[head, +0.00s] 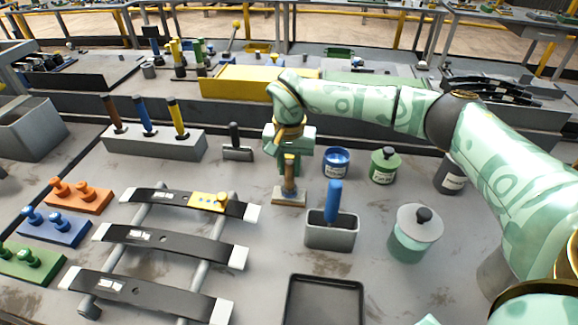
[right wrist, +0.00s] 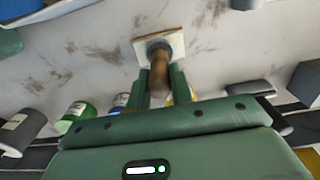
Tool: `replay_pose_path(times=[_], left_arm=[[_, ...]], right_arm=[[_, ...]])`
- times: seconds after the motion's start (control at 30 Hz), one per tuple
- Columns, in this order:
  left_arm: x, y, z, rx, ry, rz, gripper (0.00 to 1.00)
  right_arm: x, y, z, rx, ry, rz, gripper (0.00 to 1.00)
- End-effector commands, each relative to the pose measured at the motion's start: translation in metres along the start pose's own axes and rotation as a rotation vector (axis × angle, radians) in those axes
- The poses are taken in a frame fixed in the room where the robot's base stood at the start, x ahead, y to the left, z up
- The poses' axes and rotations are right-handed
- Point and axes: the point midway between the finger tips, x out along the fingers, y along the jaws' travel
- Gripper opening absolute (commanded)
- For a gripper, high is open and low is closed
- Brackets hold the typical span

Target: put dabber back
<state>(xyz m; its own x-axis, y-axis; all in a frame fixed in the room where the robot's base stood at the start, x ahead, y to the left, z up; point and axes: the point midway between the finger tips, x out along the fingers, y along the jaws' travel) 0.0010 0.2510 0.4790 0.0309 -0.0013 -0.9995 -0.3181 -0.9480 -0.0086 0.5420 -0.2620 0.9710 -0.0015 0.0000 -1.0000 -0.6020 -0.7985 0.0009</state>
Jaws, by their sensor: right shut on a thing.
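The dabber, as I take it, has a brown wooden handle (head: 290,172) and stands upright in the head view. In the right wrist view the handle (right wrist: 159,77) ends in a dark round part over a square pale plate (right wrist: 172,43). I cannot tell whether this plate (head: 289,197) belongs to the dabber or lies under it. My right gripper (head: 289,157) is shut on the handle from above; its fingers (right wrist: 161,84) lie on both sides of it. My left gripper is not in view.
A grey box (head: 331,238) with a blue-handled tool stands just in front. Blue (head: 336,163) and green (head: 384,167) tins and a lidded pot (head: 411,243) stand to the right. A rack of dark springs (head: 165,244) lies left. A black tray (head: 323,302) is in front.

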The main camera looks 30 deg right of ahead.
Motion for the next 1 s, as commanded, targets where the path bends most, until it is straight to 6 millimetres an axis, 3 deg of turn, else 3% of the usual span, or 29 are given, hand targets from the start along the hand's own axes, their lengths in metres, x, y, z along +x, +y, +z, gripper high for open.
replay_pose_path(times=[0.2, 0.23, 0.3, 0.67, 1.0], left_arm=[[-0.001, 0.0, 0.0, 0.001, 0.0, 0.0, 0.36], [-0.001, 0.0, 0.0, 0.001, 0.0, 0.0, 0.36], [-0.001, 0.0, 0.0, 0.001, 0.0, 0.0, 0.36], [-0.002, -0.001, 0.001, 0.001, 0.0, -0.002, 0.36], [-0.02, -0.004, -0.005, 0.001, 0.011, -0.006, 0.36]], right_arm=[[0.001, 0.0, 0.0, 0.0, 0.0, 0.0, 0.0], [0.002, 0.0, 0.0, 0.0, 0.0, 0.0, 0.25], [0.002, 0.0, 0.0, 0.0, 0.0, 0.0, 0.44], [-0.005, 0.0, 0.0, 0.0, 0.001, -0.001, 0.44], [-0.08, 0.0, -0.001, 0.002, 0.005, -0.003, 0.44]])
